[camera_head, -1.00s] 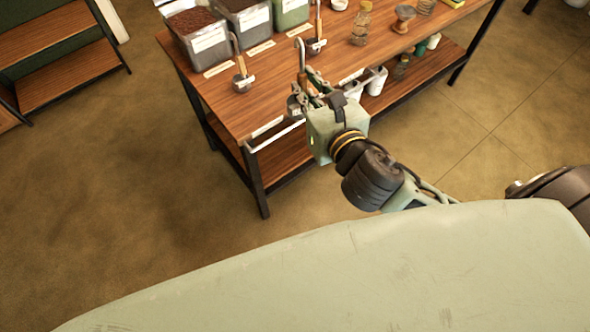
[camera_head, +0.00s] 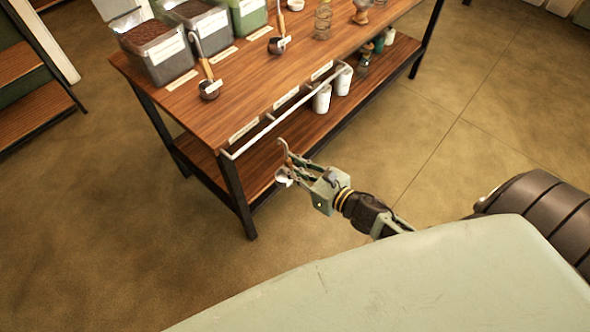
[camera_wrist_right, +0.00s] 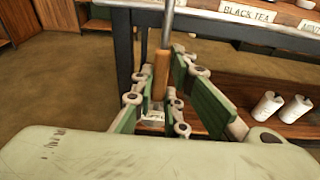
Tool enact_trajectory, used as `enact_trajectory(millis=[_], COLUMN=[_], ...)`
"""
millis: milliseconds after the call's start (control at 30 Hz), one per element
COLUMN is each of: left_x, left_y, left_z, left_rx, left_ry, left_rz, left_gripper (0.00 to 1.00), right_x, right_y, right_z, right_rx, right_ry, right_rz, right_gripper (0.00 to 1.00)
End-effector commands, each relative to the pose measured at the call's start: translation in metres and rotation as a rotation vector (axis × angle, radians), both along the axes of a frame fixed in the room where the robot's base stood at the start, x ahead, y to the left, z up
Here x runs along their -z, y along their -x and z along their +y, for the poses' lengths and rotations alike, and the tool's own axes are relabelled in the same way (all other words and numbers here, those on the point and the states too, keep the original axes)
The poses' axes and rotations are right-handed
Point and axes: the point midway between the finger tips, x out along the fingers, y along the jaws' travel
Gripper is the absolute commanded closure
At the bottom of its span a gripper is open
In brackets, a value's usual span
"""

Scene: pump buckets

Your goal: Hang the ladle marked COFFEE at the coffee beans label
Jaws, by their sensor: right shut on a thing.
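My right gripper (camera_head: 288,171) is shut on a ladle, in front of the table and below its top. The ladle has a curved metal hook (camera_head: 282,146) at the top, a wooden handle and a bowl with a pale tag (camera_head: 283,180); its writing is too small to read. In the right wrist view the wooden handle (camera_wrist_right: 161,75) stands upright between the fingers. A white rail (camera_head: 288,112) runs along the table's front edge, with several labels there. One label reads BLACK TEA (camera_wrist_right: 248,14). I cannot read a coffee beans label. My left gripper is not in view.
White canisters (camera_head: 322,99) stand on the lower shelf. The floor left of the table is clear.

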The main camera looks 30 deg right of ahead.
Motion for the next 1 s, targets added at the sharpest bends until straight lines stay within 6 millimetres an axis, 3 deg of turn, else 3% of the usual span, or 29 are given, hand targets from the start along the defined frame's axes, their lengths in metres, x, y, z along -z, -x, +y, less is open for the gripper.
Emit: enact_trajectory(millis=[1000], left_x=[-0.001], left_y=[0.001], left_z=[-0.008], left_rx=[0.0], left_ry=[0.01], left_rz=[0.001], left_gripper=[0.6], right_x=[-0.001], right_y=[-0.077], right_z=[0.028], right_rx=[0.0], right_ry=[0.001], right_rz=[-0.002], right_gripper=[1.0])
